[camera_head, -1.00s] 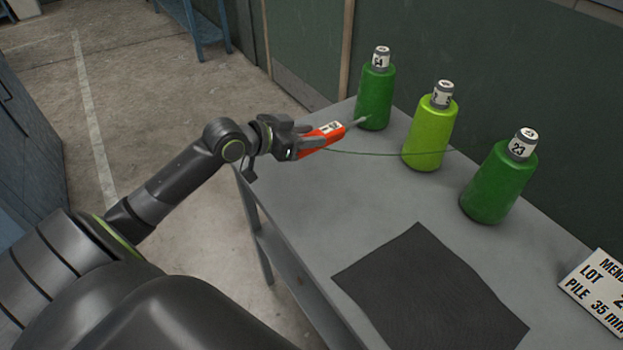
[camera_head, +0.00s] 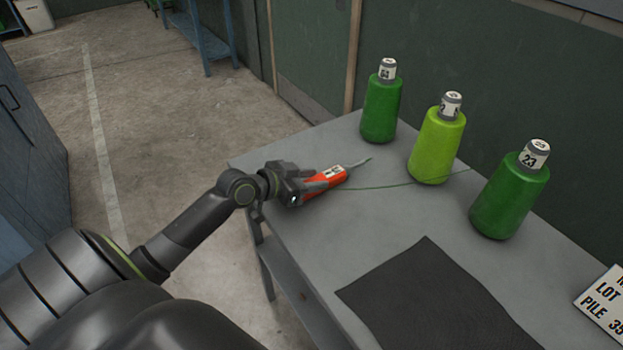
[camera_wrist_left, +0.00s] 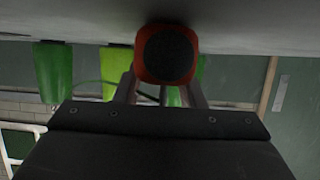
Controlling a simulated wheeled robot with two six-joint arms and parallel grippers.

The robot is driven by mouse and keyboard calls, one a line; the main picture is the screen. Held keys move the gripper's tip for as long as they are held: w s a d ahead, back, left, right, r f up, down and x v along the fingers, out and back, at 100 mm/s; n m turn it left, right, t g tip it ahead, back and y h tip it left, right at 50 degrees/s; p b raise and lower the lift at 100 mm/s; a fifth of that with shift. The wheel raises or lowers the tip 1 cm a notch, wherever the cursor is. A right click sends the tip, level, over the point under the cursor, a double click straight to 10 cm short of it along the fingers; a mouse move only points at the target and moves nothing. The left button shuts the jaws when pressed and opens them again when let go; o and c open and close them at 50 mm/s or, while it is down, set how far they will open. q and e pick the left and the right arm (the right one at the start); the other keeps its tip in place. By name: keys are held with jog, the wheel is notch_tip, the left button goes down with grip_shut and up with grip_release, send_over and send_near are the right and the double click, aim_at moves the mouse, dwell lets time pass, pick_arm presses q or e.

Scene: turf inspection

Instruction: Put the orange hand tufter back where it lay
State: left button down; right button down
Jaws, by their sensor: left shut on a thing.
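The orange hand tufter (camera_head: 326,182) has a white label and a thin grey needle pointing toward the back of the grey table. My left gripper (camera_head: 308,188) is shut on its near end, over the table's left part. The tufter is low, close to the tabletop; I cannot tell whether it touches. In the left wrist view the tufter's round dark end (camera_wrist_left: 167,54) faces the camera between the fingers. A thin green yarn runs from near the tufter to the light green cone. My right gripper is not in view.
Several things stand on the grey table (camera_head: 300,245): a dark green cone (camera_head: 381,108), a light green cone (camera_head: 436,146) and another dark green cone (camera_head: 508,195) along the back. A dark mat (camera_head: 430,300) lies in front, and a lettered card (camera_head: 603,308) is at right.

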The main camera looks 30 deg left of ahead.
pick_arm(q)
jog(key=shift+f, duration=0.15)
jog(key=c, duration=0.9)
grip_release()
jog(key=shift+r, duration=0.25)
jog(key=p+v, duration=0.1)
jog(key=v, duration=1.1)
jog(key=shift+a, duration=0.1)
